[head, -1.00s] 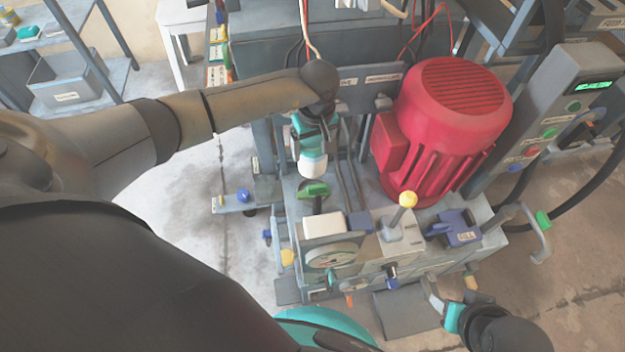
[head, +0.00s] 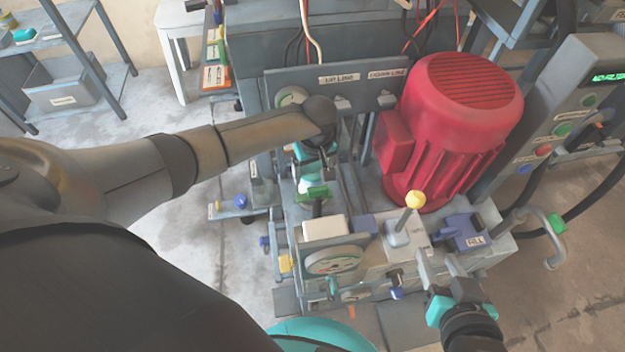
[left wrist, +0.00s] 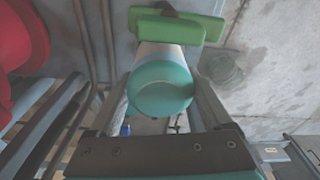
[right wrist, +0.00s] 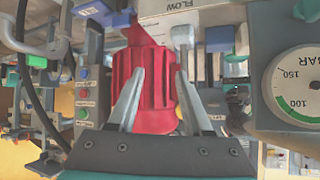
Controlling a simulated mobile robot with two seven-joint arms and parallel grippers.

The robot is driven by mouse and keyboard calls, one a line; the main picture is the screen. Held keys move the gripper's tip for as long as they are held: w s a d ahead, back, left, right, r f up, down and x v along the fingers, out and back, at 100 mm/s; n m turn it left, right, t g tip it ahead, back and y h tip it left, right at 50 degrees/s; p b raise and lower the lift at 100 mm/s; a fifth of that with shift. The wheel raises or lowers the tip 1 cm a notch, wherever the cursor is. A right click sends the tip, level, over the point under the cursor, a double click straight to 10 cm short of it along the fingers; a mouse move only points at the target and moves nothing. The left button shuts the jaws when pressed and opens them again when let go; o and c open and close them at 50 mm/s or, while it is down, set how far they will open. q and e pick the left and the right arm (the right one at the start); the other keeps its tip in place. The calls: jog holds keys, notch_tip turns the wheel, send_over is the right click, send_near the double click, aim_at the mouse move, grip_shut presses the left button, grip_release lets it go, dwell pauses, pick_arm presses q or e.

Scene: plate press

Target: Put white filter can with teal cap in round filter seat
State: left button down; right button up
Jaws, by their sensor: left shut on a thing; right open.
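My left gripper (head: 314,168) is shut on the white filter can, which has a teal cap. In the left wrist view the teal cap (left wrist: 160,90) faces the camera between the two fingers, and the white body (left wrist: 163,55) shows beyond it. A green handle (left wrist: 168,26) is close to the can's far end; I cannot tell whether they touch. In the head view this green handle (head: 312,194) is just below the gripper. I cannot make out the round filter seat for certain. My right gripper (head: 441,264) is open and empty in front of the machine.
A big red motor (head: 455,125) stands right of the left gripper. A yellow-knobbed lever (head: 415,200), a blue fill part (head: 464,232) and a pressure gauge (head: 333,260) are at the machine's front. A control panel (head: 570,120) is at right. Concrete floor lies open at left.

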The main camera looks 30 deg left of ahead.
pick_arm(q)
jog(key=shift+f+b, duration=0.3)
jog(key=shift+f, duration=0.25)
jog(key=shift+f+b, duration=0.35)
jog(key=shift+f, duration=0.3)
jog(key=shift+f+b, duration=0.35)
jog(key=shift+f, duration=0.25)
pick_arm(e)
jog(key=shift+w+a+r+t+y, duration=0.1)
jog(key=shift+a+r+t+y, duration=0.2)
jog(key=shift+a+t, duration=0.3)
jog(key=shift+w+a+r+t+y, duration=0.1)
jog(key=shift+a+r+t+y, duration=0.15)
jog(key=shift+a+t, duration=0.3)
jog(key=shift+w+a+r+t+y, duration=0.1)
jog(key=shift+a+r+t+y, duration=0.1)
jog(key=shift+a+t+y, duration=0.3)
jog(key=shift+s+t, duration=0.1)
jog(key=shift+t, duration=0.15)
pick_arm(q)
jog(key=shift+f, duration=0.15)
grip_release()
pick_arm(e)
jog(key=shift+a+r, duration=0.15)
